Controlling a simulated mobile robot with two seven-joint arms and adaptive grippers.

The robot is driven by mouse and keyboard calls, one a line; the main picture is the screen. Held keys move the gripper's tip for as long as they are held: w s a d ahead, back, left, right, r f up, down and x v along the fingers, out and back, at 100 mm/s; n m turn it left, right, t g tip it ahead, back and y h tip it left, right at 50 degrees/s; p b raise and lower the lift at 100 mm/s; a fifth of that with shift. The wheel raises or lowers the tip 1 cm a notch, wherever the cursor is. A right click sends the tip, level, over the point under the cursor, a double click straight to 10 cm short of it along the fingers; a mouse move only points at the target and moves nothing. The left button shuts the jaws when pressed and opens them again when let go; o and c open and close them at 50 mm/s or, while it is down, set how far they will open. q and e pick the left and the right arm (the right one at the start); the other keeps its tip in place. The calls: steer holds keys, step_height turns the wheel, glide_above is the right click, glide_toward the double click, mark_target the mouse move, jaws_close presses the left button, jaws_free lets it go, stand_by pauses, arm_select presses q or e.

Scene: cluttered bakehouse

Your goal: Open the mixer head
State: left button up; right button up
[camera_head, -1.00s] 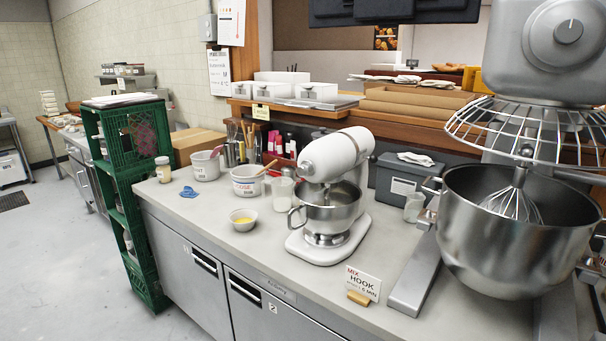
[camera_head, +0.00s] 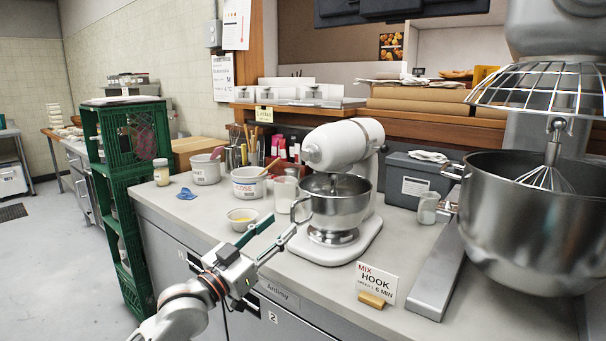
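The white stand mixer stands on the worktop at the middle of the view. Its rounded head (camera_head: 343,146) is down over the steel bowl (camera_head: 338,205), which has a handle on its left side. The mixer base (camera_head: 347,246) rests flat on the counter. My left gripper (camera_head: 281,228) comes in from the bottom, over the counter's front edge. It is open and empty, with its two fingers apart and pointing towards the mixer's front left. It appears apart from the mixer. My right gripper is not in view.
A small bowl with yellow content (camera_head: 241,217) stands close behind my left gripper. A MIX HOOK card (camera_head: 376,284) stands in front of the mixer. A large steel mixer bowl (camera_head: 520,225) is at the right, a grey bin (camera_head: 414,182) behind. A green crate stack (camera_head: 128,190) stands left.

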mark_target(305, 156)
arm_select(q)
steer(key=w+d+r+h+b, duration=0.1)
steer(key=w+r, duration=0.2)
steer(key=r, duration=0.1)
steer(key=w+d+r+m+h+b, duration=0.1)
steer(key=w+d+r+b, duration=0.1)
steer(key=r, duration=0.3)
steer(key=w+d+r+m+h+b, duration=0.1)
steer(key=w+d+r+b, duration=0.1)
steer(key=w+r, duration=0.2)
steer(key=shift+d+r, duration=0.1)
steer(key=shift+r, duration=0.15)
steer(key=shift+w+d+r, duration=0.2)
steer(key=shift+d, duration=0.1)
steer(key=shift+r, duration=0.1)
steer(key=c, duration=1)
jaws_close()
